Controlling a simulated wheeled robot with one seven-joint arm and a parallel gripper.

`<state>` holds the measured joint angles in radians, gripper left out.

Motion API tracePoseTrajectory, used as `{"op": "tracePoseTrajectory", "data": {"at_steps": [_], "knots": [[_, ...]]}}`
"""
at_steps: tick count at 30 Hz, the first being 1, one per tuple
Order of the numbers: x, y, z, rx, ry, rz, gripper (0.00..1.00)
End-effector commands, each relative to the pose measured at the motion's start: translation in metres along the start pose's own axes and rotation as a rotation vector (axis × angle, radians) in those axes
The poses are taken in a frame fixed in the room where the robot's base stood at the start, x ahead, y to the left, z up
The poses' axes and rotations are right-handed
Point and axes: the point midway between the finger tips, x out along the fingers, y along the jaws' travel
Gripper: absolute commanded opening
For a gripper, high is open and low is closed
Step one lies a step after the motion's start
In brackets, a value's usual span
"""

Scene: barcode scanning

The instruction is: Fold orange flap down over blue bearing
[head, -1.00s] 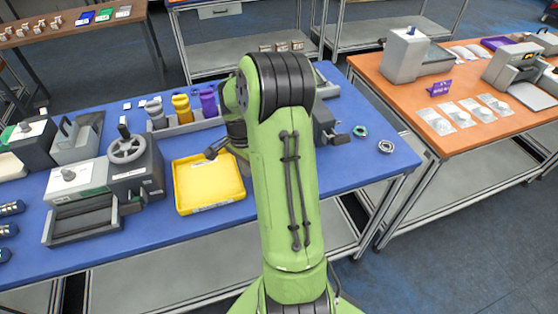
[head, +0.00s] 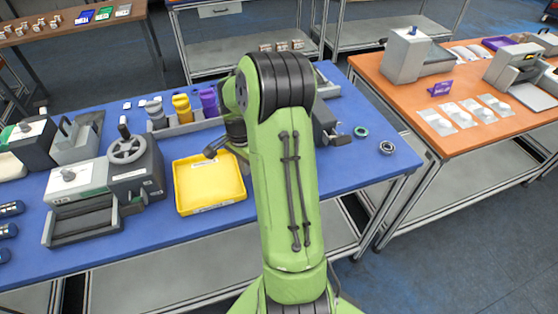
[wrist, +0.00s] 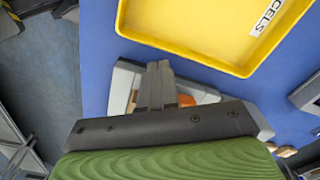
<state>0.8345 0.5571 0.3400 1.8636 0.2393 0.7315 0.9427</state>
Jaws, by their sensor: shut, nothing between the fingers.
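My gripper (wrist: 158,84) is in the wrist view with its two fingers together and empty. In the head view my arm hides most of it. Just beyond the fingers in the wrist view is a light grey holder (wrist: 124,80), partly covered by my gripper. An orange patch (wrist: 186,100) shows beside the fingers on that holder; it may be the orange flap, but its angle is unclear. A smaller orange-brown bit shows on the fingers' other side. I cannot make out a blue bearing in either view.
A yellow tray (head: 208,207) lies on the blue table (head: 200,240), close to my gripper; its rim (wrist: 185,62) shows in the wrist view. A green ring (head: 361,131) and a steel ring (head: 386,147) lie at the right. A device with a handwheel (head: 128,150) stands left.

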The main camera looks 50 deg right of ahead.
Motion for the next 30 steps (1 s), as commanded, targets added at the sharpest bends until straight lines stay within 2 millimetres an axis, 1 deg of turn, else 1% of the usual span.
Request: {"op": "tracePoseTrajectory", "data": {"at_steps": [5,30], "knots": [[0.000,0.001,-0.001,0.001,0.000,0.001,0.00],[0.001,0.027,-0.044,0.006,0.001,0.005,0.00]]}}
